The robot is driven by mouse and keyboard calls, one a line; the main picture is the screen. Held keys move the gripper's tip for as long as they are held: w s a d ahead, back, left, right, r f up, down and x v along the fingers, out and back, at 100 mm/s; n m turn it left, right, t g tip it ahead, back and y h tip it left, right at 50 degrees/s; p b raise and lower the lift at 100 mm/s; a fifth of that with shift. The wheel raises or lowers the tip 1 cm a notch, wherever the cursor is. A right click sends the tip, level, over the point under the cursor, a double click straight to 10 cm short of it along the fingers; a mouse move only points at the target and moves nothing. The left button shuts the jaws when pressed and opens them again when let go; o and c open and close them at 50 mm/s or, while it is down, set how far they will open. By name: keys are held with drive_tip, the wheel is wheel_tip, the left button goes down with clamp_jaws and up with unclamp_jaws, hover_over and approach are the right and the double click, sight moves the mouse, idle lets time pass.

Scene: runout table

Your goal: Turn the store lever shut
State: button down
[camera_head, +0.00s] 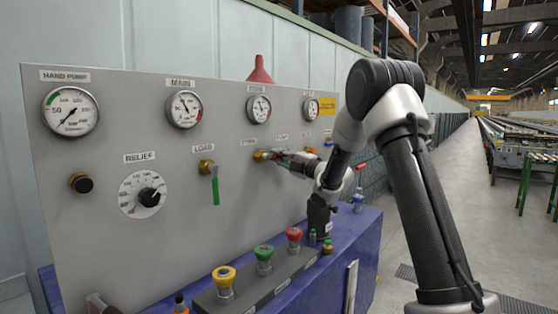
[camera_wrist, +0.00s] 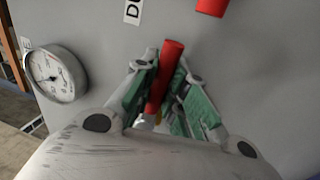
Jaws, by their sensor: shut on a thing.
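The store lever is a valve handle with a brass hub (camera_head: 261,155) on the grey panel, below a small label. In the wrist view its red handle (camera_wrist: 166,70) stands between the green-padded fingers. My gripper (camera_head: 284,157) is shut on this handle, just right of the hub; the fingers (camera_wrist: 160,100) sit on either side of it. In the head view the gripper hides most of the handle, so its exact angle is hard to tell.
Left of it, the load valve's green lever (camera_head: 215,188) hangs down. Another red handle (camera_wrist: 211,6) is close by in the wrist view, near a label starting "DU" (camera_wrist: 133,10). Yellow (camera_head: 224,278), green (camera_head: 264,256) and red (camera_head: 294,236) knobs stand in front of the panel.

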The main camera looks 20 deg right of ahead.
drive_tip(key=shift+r+n, duration=0.15)
drive_tip(key=shift+n, duration=0.35)
drive_tip(key=c, duration=1.4)
unclamp_jaws()
drive_tip(key=shift+c, duration=0.2)
drive_tip(key=v, duration=1.2)
drive_tip(key=shift+d, duration=0.1)
